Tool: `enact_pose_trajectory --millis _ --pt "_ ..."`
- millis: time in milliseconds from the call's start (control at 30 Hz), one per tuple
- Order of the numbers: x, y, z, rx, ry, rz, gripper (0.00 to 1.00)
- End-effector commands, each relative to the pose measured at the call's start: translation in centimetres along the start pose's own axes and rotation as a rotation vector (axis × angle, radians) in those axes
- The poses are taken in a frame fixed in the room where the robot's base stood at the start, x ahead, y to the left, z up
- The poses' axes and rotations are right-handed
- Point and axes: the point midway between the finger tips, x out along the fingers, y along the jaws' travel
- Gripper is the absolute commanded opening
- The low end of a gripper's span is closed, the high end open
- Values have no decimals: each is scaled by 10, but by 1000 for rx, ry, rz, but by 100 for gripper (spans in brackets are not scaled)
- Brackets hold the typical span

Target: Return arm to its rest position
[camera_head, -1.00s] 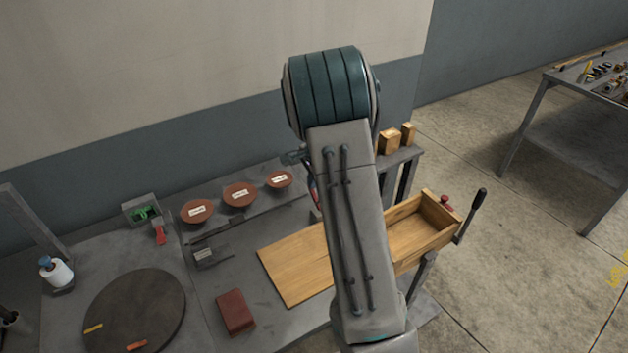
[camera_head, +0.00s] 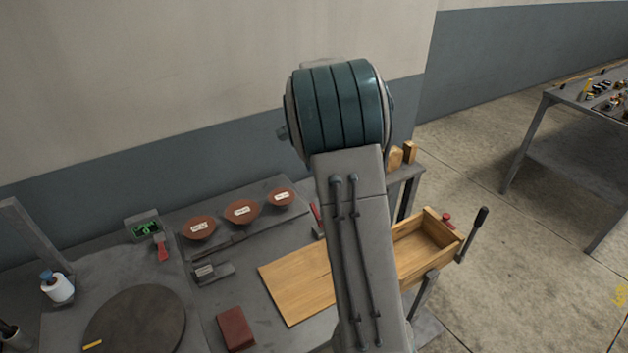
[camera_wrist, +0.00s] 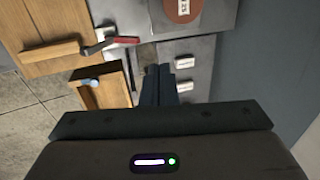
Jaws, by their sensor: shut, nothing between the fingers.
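My arm (camera_head: 345,190) stands folded in the middle of the head view, its teal-banded joint in front of the wall. My gripper is hidden behind it there. In the wrist view my gripper (camera_wrist: 158,72) shows two dark fingers side by side, shut and empty. They are above the grey workbench, near a white-labelled block (camera_wrist: 184,61); the gap to the surface cannot be told.
Another table (camera_head: 560,150) stands right, with clear floor between.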

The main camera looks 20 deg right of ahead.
Motion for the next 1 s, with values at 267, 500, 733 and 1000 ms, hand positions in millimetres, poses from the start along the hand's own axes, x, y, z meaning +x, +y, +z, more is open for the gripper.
enact_pose_trajectory --millis 267,500,733,1000 --pt "-7 -6 1 -3 0 1 0" --pt "-7 -6 1 -3 0 1 0" --pt "-14 -2 6 -28 -6 -2 0" --pt "-70 48 49 -312 -40 -33 0"
